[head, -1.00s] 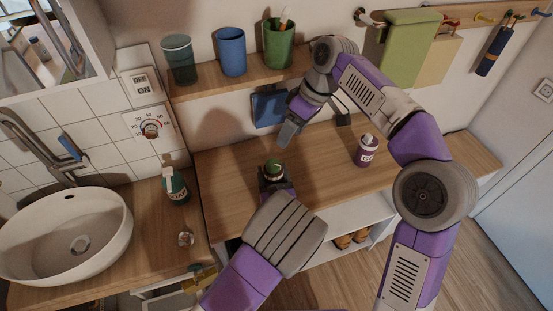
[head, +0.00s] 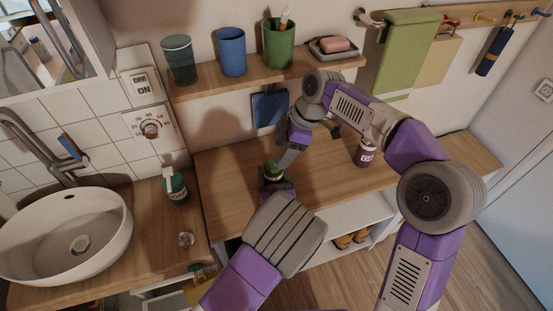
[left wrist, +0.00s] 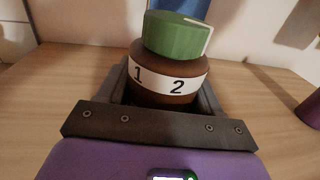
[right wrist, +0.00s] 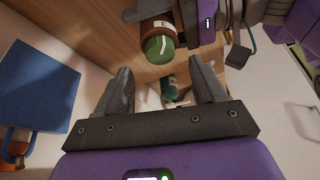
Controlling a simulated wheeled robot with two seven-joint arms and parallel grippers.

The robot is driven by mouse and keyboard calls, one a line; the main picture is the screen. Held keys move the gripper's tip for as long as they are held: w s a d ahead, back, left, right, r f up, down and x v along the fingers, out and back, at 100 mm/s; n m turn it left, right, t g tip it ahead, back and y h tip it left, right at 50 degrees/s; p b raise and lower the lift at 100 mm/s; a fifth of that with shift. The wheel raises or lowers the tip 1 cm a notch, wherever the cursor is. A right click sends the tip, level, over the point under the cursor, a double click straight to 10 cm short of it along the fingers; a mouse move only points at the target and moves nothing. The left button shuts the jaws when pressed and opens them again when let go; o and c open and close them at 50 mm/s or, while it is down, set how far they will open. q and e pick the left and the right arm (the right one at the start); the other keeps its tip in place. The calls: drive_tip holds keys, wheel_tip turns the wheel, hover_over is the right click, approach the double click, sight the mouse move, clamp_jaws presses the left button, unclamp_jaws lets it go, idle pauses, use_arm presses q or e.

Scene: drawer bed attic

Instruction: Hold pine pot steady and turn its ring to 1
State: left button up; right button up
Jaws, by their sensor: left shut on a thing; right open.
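The pine pot (left wrist: 165,95) is a brown jar with a white band showing 1 and 2. Its green ring (left wrist: 178,34) sits on top, with a white mark at the right side, beyond the 2 as seen in the left wrist view. In the head view the green top (head: 273,165) stands above the counter. My left gripper (head: 274,183) is shut around the pot's body. My right gripper (head: 287,160) is open and empty, close beside the ring in the head view. In the right wrist view the pot's ring (right wrist: 160,47) lies above the gap between the fingers.
A purple labelled container (head: 364,154) stands on the wooden counter (head: 325,165) to the right. A green soap bottle (head: 175,187) stands left, near the sink (head: 70,235). A shelf (head: 260,75) with cups and a soap dish (head: 334,49) runs above. A blue panel (head: 270,108) hangs behind.

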sight(274, 164)
drive_tip(key=x, duration=0.5)
drive_tip(key=c, duration=1.1)
